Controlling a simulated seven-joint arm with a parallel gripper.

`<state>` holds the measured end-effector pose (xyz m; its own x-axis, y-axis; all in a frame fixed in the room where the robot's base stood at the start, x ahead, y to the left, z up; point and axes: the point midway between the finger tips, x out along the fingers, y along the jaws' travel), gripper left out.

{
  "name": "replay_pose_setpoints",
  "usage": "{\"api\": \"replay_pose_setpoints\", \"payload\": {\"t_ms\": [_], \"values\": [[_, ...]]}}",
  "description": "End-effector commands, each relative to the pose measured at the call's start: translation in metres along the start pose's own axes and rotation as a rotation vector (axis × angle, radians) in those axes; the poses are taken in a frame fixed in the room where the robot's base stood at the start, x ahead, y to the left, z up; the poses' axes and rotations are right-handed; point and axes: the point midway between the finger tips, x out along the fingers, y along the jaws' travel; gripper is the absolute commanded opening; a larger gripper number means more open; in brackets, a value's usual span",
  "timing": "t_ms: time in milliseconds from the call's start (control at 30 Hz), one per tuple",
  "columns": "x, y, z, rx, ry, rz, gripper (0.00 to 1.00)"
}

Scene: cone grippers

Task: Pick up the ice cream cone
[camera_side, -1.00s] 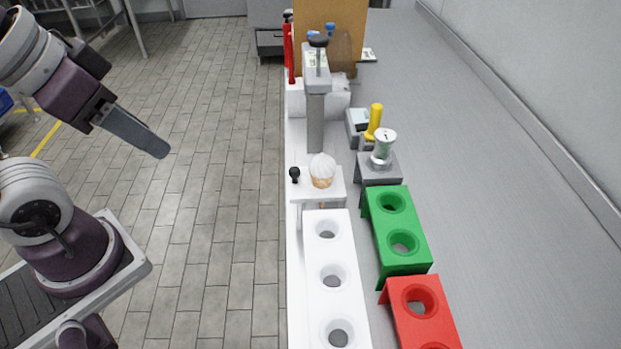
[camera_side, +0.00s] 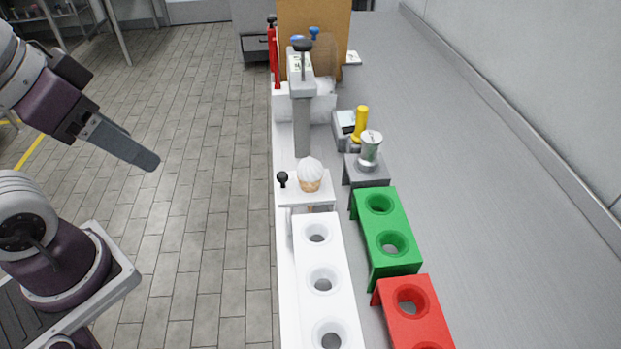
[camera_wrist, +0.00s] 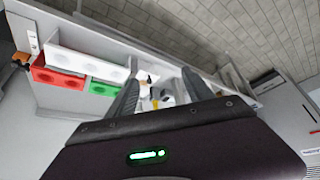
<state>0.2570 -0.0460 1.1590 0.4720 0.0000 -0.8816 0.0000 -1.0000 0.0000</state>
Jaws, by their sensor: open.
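The ice cream cone (camera_side: 310,174), a white scoop on a tan cone, stands upright in a small white stand (camera_side: 292,193) on the counter in the side view. Its lower part is mostly hidden by the stand. My gripper (camera_side: 153,163) is well to the left of the cone, over the floor, and apart from it. In the wrist view both fingers of my gripper (camera_wrist: 160,74) are spread with nothing held between them. Small items show between them there, but the cone is too small to tell clearly.
A white holder (camera_side: 302,260) with holes is in front of the cone. Green (camera_side: 370,217) and red (camera_side: 385,296) holders lie to its right. A tall grey dispenser (camera_side: 302,120) stands just behind the cone. A grey stand with a cup (camera_side: 370,148) is to the right.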

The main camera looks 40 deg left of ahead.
Motion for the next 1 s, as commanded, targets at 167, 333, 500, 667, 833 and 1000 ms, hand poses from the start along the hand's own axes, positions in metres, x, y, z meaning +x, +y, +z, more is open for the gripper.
{"api": "replay_pose_setpoints", "payload": {"t_ms": [167, 333, 500, 667, 833, 1000], "values": [[0.000, 0.000, 0.000, 0.000, 0.000, 0.000, 0.71], [0.000, 0.000, -0.002, -0.016, -0.004, 0.002, 0.71], [0.008, 0.012, -0.058, -0.442, -0.122, 0.011, 0.71], [0.062, 0.041, -0.133, -1.146, -0.287, -0.119, 0.71], [0.142, 0.077, -0.172, -1.738, -0.333, -0.360, 0.71], [0.185, 0.096, -0.178, -2.010, -0.303, -0.499, 0.71]]}}
